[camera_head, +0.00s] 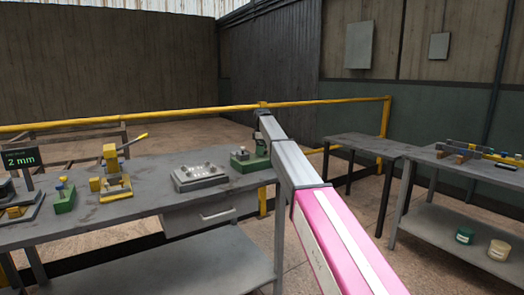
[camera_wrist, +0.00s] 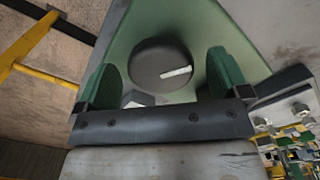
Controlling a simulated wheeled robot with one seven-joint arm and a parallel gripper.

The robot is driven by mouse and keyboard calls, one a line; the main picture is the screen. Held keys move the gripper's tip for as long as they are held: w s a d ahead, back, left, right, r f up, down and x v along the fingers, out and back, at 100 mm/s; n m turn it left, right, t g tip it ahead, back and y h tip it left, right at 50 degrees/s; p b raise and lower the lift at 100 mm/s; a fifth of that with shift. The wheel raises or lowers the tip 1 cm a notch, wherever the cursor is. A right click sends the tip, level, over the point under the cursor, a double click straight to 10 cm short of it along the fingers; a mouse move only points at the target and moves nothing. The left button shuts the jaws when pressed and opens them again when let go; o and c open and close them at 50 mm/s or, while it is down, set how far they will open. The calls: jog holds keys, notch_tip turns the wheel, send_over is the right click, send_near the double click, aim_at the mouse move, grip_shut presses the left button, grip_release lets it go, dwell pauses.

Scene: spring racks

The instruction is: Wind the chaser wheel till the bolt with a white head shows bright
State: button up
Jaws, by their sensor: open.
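A dark round wheel (camera_wrist: 160,72) with a short white mark on its face sits on a green body (camera_wrist: 190,18) in the wrist view. I take it for the chaser wheel. In the head view the green device (camera_head: 243,161) stands at the right end of the bench, partly behind my arm. My gripper (camera_wrist: 165,55) is open, its two green-padded fingers on either side of the wheel. Contact cannot be told. A grey block (camera_head: 200,176) with several small bolts is left of the device; bolts (camera_wrist: 300,108) also show in the wrist view. No white or bright head can be made out.
A yellow-handled press (camera_head: 115,180) and a small green block (camera_head: 65,198) stand further left on the bench (camera_head: 150,208). A display (camera_head: 20,159) reads 2 mm. A yellow rail (camera_head: 190,112) runs behind. Another table (camera_head: 435,165) stands right.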

jog(key=shift+f, duration=0.15)
jog(key=c, duration=0.9)
jog(key=shift+m, duration=0.3)
jog(key=m, duration=1)
jog(key=shift+s+a+m, duration=0.1)
jog(key=shift+m, duration=0.3)
jog(key=m, duration=0.5)
jog(key=shift+a, duration=0.1)
jog(key=m, duration=0.6)
jog(key=shift+m, duration=0.3)
